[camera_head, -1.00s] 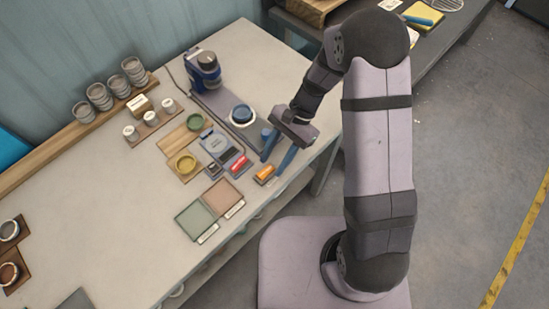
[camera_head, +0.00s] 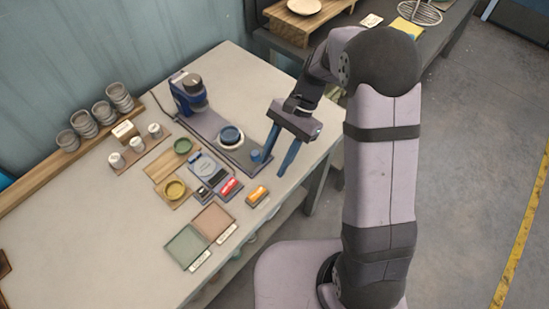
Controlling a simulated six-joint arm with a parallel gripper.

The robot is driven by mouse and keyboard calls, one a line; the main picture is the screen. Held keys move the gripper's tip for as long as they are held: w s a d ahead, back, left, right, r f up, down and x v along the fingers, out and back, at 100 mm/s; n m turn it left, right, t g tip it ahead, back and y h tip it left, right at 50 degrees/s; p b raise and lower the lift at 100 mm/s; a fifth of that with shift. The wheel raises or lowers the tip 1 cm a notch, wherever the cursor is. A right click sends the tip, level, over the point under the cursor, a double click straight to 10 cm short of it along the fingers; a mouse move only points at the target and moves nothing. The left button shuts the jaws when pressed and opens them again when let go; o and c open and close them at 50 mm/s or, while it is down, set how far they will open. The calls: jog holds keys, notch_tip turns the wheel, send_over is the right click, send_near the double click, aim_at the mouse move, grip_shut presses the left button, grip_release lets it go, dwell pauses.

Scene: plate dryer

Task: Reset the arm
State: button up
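My gripper (camera_head: 278,162) hangs from my arm over the right edge of the light table (camera_head: 110,225), pointing down. Its two blue fingers are spread apart with nothing seen between them. A small blue cylinder (camera_head: 256,156) shows right beside the left finger; whether they touch I cannot tell. My arm rises from its base at the lower right and bends over toward the table.
A blue grinder-like machine (camera_head: 188,93) and a dark round piece with a white rim (camera_head: 230,137) stand left of my gripper. A green tray (camera_head: 187,247) and a pink tray (camera_head: 213,222) lie in front. Stacked grey cups (camera_head: 103,113) line the back. The table's left front is bare.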

jog(key=w+f+n, duration=0.1)
jog(key=d+f+n+t, duration=0.1)
jog(key=shift+w+d+n+h, duration=0.3)
jog(key=shift+w+n+h, duration=0.05)
jog(key=shift+n+h, duration=0.05)
jog(key=s+d+f+n+h, duration=0.2)
jog(key=s+d+f+n, duration=0.2)
jog(key=s+d, duration=0.15)
jog(key=s+d+r+n+t+h, duration=0.15)
jog(key=s+d+r, duration=0.25)
jog(key=s, duration=0.4)
jog(key=shift+w+d+r+n+t+h, duration=0.15)
jog(key=shift+w+r+t, duration=0.2)
jog(key=shift+r, duration=0.35)
jog(key=shift+w+d+r+n+t, duration=0.15)
jog(key=shift+r+t, duration=0.25)
jog(key=shift+r, duration=0.3)
jog(key=shift+w+d+r+n+t+h, duration=0.1)
jog(key=shift+w+r+t, duration=0.25)
jog(key=shift+r, duration=0.35)
